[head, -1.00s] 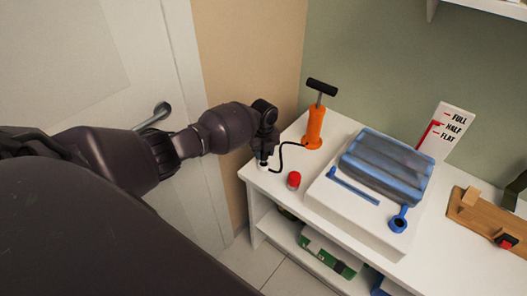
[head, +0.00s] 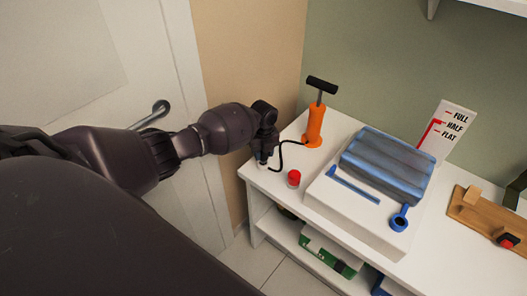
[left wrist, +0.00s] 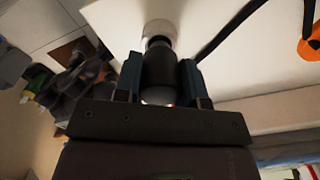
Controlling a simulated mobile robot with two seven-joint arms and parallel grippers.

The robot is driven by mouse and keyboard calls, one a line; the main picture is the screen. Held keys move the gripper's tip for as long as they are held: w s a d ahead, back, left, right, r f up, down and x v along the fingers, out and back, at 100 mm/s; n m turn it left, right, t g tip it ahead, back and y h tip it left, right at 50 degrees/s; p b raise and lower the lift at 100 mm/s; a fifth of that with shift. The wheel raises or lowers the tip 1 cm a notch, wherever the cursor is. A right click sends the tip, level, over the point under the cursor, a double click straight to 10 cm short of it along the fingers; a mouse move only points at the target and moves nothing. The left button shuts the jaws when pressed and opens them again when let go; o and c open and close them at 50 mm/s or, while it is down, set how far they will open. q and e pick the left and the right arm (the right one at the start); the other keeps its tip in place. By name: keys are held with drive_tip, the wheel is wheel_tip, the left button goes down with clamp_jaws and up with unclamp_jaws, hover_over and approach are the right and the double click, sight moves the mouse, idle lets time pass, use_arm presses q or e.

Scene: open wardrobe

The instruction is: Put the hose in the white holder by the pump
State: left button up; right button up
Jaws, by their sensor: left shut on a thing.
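The orange pump (head: 314,125) with a black T-handle stands upright at the back left of the white bench top. Its black hose (head: 281,154) curves from the pump's base to my left gripper (head: 264,158), above the bench's left corner. In the left wrist view my left gripper (left wrist: 160,82) is shut on the hose's dark thick end (left wrist: 160,72). The white holder (left wrist: 160,28) is right at the tip of that end, in line with it. I cannot tell how deep the tip sits in it. In the head view the gripper mostly hides the holder.
A red-topped cap (head: 293,179) stands close to the right of the gripper. A white tray (head: 350,220) holds a folded blue mat (head: 388,165), and a gauge board (head: 447,130) stands behind. A wooden board (head: 485,215) lies at the right. A door is at the left.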

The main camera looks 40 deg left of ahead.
use_arm(q)
drive_tip(key=shift+f, duration=0.45)
use_arm(e)
drive_tip(key=shift+s+f, duration=0.35)
drive_tip(key=shift+f, duration=0.25)
use_arm(q)
drive_tip(key=shift+f+b, duration=0.4)
drive_tip(key=shift+b, duration=0.05)
use_arm(e)
drive_tip(key=shift+w+f, duration=0.1)
drive_tip(key=shift+w, duration=0.3)
use_arm(q)
drive_tip(key=shift+f, duration=0.2)
use_arm(e)
drive_tip(key=shift+s+f, duration=0.1)
drive_tip(key=shift+f, duration=0.05)
use_arm(q)
drive_tip(key=o, duration=1.1)
drive_tip(key=shift+o, duration=0.4)
use_arm(e)
drive_tip(key=shift+s+f, duration=0.1)
drive_tip(key=shift+s, duration=0.25)
drive_tip(key=shift+s, duration=0.1)
